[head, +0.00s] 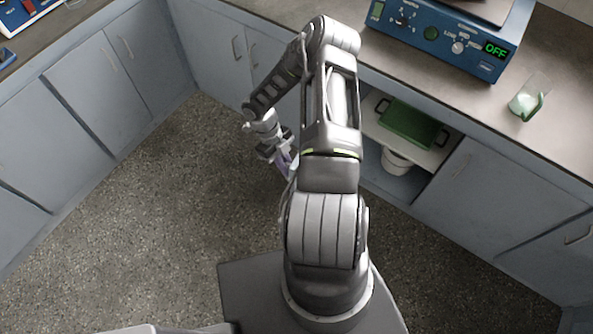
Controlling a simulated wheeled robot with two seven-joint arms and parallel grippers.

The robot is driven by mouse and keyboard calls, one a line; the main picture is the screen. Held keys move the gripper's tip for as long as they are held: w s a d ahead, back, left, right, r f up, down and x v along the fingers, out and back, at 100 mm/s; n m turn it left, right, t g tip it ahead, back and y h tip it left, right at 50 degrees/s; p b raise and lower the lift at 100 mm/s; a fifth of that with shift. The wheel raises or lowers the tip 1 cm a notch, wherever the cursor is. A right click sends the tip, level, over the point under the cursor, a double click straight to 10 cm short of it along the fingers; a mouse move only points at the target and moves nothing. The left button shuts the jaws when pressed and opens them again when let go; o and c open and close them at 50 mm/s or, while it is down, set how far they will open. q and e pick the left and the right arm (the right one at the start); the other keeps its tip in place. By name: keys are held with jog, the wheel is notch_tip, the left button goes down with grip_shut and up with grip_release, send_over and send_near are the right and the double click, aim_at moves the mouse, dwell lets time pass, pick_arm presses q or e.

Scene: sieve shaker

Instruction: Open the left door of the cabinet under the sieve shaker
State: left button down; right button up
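The sieve shaker (478,68) stands on the counter at the upper right, its blue front showing a green OFF display. Below it, the left side of the cabinet is open and its inside shows right of my arm. The right door (490,195) is shut. I cannot make out the left door; my arm covers that area. My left gripper is out of view.
Inside the cabinet are a shelf (433,156) with a green tray (408,122) and a white bucket (396,163) below. A glass beaker with green (528,98) stands on the counter. Shut cabinets (75,110) line the left. The speckled floor (150,220) is clear.

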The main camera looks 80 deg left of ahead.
pick_arm(q)
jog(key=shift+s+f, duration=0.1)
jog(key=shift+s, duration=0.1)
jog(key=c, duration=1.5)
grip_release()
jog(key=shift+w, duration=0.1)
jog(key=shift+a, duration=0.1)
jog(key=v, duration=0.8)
jog(key=shift+b, duration=0.35)
